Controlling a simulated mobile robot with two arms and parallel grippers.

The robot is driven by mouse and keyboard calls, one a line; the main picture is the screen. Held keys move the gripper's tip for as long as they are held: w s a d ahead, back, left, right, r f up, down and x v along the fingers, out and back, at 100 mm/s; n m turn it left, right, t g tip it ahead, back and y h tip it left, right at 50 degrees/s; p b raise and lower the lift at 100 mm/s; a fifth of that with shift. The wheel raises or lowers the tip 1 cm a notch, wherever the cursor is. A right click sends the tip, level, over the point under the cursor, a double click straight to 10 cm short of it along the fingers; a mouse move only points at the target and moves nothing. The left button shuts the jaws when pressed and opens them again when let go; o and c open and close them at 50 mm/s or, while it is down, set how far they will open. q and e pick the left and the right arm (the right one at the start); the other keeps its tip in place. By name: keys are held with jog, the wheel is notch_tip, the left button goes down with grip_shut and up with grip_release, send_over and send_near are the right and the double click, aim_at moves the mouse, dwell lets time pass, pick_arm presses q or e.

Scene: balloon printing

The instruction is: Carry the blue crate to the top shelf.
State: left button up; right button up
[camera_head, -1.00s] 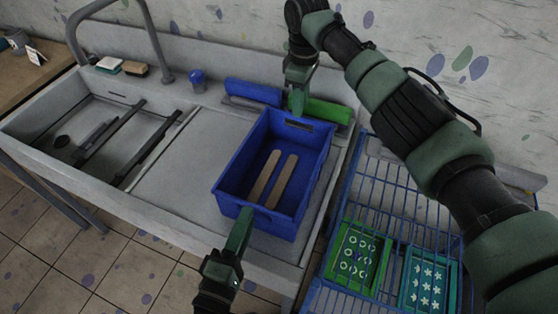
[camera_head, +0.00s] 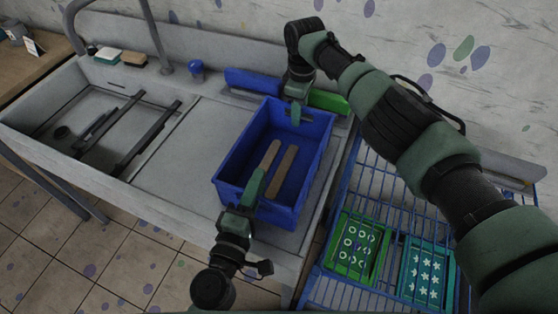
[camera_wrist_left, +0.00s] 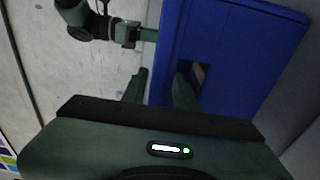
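The blue crate (camera_head: 228,190) stands upright on the grey sink counter, with two flat brown strips inside. My left gripper (camera_head: 257,182) is at its near wall. In the left wrist view, the gripper's fingers (camera_wrist_left: 160,88) stand apart on either side of the crate's (camera_wrist_left: 235,50) rim strip, one by the handle slot. My right gripper (camera_head: 296,114) is at the far wall; its fingertips reach the rim beside the handle slot, and their gap is hidden. A blue wire rack (camera_head: 385,190) stands to the right; I cannot tell whether it is the top shelf.
A green tray (camera_head: 341,270) with rings and a teal tray (camera_head: 408,285) with stars sit on the rack's front part. The sink basin (camera_head: 60,105) and faucet are left.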

pick_arm(q)
jog(key=shift+w+d, duration=0.1)
jog(key=shift+w, duration=0.2)
pick_arm(e)
jog(key=shift+f, duration=0.3)
pick_arm(q)
grip_shut()
pick_arm(e)
grip_shut()
jog(key=shift+s+a, duration=0.2)
dwell(0.7)
